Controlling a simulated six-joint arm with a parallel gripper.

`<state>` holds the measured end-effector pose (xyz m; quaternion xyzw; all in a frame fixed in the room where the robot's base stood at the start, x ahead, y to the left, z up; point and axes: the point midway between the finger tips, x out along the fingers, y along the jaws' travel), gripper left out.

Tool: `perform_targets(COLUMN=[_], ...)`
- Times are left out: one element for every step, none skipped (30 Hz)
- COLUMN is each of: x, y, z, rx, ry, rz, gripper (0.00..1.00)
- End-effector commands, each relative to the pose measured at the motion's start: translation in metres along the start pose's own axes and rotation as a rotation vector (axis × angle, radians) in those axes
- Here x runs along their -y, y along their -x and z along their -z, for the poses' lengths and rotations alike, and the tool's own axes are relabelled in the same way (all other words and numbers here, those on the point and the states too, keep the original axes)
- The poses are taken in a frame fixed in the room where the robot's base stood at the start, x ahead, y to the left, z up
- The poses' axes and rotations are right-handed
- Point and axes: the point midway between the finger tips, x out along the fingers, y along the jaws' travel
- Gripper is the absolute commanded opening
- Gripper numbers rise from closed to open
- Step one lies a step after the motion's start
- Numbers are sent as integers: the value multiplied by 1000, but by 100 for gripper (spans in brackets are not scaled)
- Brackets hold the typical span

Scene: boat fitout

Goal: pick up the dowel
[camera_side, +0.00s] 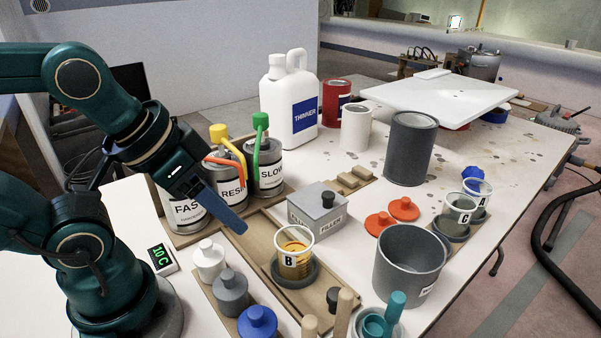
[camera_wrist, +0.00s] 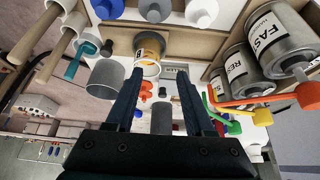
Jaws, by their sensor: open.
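Two pale wooden rods stand upright at the front edge in the side view, a taller one (camera_side: 343,314) and a shorter one (camera_side: 310,328); their lower ends are cut off. In the wrist view two long wooden rods show at the upper left, an outer one (camera_wrist: 34,34) and an inner one (camera_wrist: 62,46). I cannot tell which is the dowel. My gripper (camera_side: 236,224) is high above the board, left of cup B and well away from the rods. In the wrist view my gripper (camera_wrist: 157,82) is open, its blue fingers apart with nothing held between them.
Cup B (camera_side: 296,262) with amber liquid stands near my gripper. White, grey and blue-capped bottles (camera_side: 258,322) stand front left. A teal-handled item (camera_side: 395,305) and a large grey pot (camera_side: 408,268) are right of the rods. Labelled cans (camera_side: 188,208) stand behind.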

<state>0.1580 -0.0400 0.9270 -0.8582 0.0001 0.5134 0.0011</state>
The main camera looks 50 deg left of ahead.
Motion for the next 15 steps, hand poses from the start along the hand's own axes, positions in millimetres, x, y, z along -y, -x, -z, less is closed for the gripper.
perform_targets(x=[0, 0, 0, 0, 0, 0, 0, 0, 0, 0, 0, 0, 0, 0, -1], y=[0, 0, 0, 1, 2, 5, 7, 11, 16, 21, 26, 32, 37, 42, 48], z=[0, 0, 0, 1, 2, 3, 5, 7, 10, 13, 15, 19, 22, 24, 27], rx=[0, 0, 0, 0, -1, -2, -2, -4, -6, -6, -6, -6, -5, -5, -1], ry=[0, 1, 1, 1, 1, 1, 1, 1, 2, 2, 2, 2, 2, 2, -1], rz=[0, 0, -1, -1, -1, -1, -1, -1, -1, -1, -1, -1, -1, -1, -3], gripper=[54, 54, 54, 54, 54, 54, 54, 54, 54, 54, 54, 54, 54, 54, 54])
